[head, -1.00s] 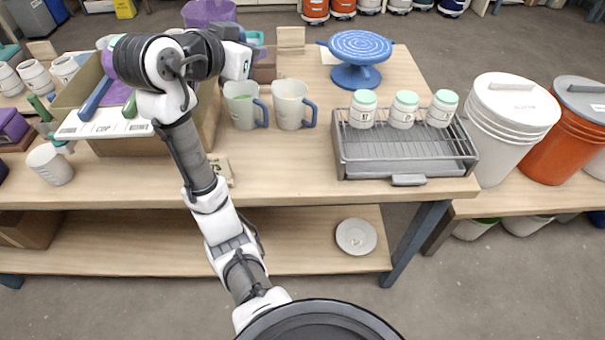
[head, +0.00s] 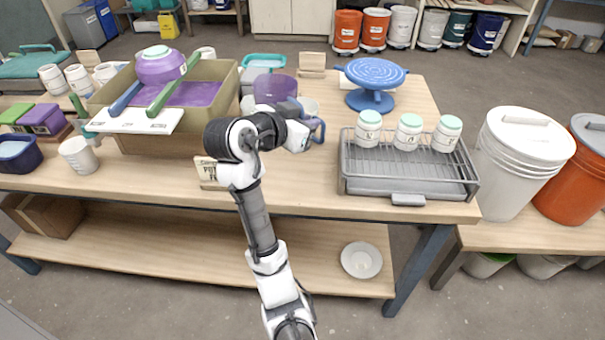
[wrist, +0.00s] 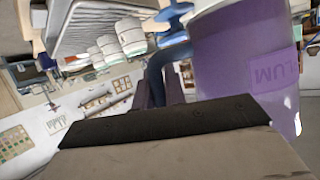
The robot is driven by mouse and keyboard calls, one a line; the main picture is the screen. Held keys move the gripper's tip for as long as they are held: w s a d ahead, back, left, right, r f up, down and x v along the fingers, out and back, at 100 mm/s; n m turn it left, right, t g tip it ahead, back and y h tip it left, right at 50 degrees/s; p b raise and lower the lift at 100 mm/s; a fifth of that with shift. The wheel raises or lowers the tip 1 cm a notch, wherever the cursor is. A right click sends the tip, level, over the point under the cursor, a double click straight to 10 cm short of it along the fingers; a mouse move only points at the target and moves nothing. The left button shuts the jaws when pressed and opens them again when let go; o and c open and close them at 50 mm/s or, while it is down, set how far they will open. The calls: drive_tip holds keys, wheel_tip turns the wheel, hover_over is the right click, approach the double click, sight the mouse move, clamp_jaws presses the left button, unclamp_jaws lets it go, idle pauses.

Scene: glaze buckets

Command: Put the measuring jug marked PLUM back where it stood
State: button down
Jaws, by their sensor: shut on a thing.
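The purple PLUM measuring jug (head: 275,88) shows behind my wrist in the head view, above or among the grey jugs. In the wrist view the jug (wrist: 235,60) fills the upper right, and its label reads "LUM", upside down. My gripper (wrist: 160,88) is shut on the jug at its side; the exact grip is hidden. My wrist hides the jug's base in the head view, so I cannot tell whether it touches the bench.
A drying rack (head: 400,180) with three lidded jars stands at the right. A blue banding wheel (head: 372,75) is behind it. Bare bench lies right of my wrist.

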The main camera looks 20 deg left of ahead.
wheel_tip(320, 180, down, 15)
drive_tip(key=shift+r+p, duration=0.1)
drive_tip(key=shift+p, duration=0.4)
drive_tip(key=shift+f, duration=0.25)
drive_tip(key=c, duration=1.5)
unclamp_jaws()
drive_tip(key=shift+o, duration=0.2)
drive_tip(key=shift+r, duration=0.15)
